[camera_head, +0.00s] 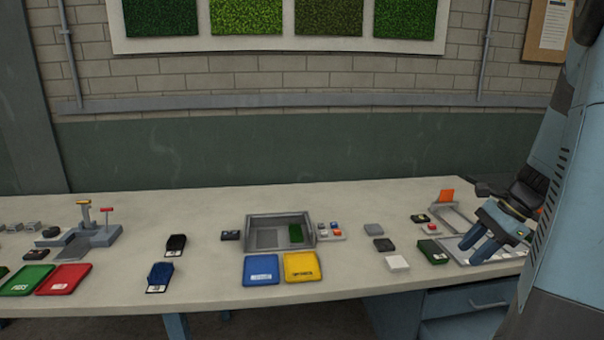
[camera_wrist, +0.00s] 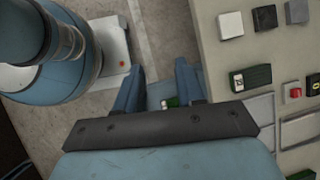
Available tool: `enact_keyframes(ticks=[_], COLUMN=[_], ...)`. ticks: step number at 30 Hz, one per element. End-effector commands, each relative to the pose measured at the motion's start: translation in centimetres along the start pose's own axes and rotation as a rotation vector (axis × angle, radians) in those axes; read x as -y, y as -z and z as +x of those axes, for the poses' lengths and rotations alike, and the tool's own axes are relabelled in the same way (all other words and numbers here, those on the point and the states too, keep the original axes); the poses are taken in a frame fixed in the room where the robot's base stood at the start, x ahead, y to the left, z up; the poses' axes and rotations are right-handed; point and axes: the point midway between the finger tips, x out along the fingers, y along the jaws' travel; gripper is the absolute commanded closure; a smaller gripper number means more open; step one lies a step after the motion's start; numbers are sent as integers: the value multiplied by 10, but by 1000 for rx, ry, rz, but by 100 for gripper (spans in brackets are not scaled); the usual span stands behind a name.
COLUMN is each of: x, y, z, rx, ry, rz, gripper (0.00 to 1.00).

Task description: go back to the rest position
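My gripper (camera_head: 480,253) is at the right end of the table, in front of the wall side of my arm, its blue fingers pointing down. In the wrist view my gripper (camera_wrist: 158,78) has its two fingers spread apart, so it is open. A small green and white thing (camera_wrist: 170,103) shows low between the fingers, partly hidden by the gripper body; I cannot tell whether it touches them. In the wrist view the fingers lie left of the table edge, over the floor side.
The table (camera_head: 345,275) holds a grey tray (camera_head: 250,234), blue (camera_head: 261,270) and yellow (camera_head: 302,267) pads, and a white block (camera_head: 397,263). A dark green block (camera_head: 433,251) is left of the gripper; it also shows in the wrist view (camera_wrist: 250,78). Drawers (camera_head: 470,300) are below.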

Motion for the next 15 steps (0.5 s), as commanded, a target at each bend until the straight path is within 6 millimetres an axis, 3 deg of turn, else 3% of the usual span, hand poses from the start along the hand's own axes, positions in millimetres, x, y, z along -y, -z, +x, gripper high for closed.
enact_keyframes(ticks=[3,15], x=[-3,-29], y=[-35,-127], z=[-4,-16], rx=[-70,-298], ry=[-21,-78], rz=[-176,-763], gripper=[62,62])
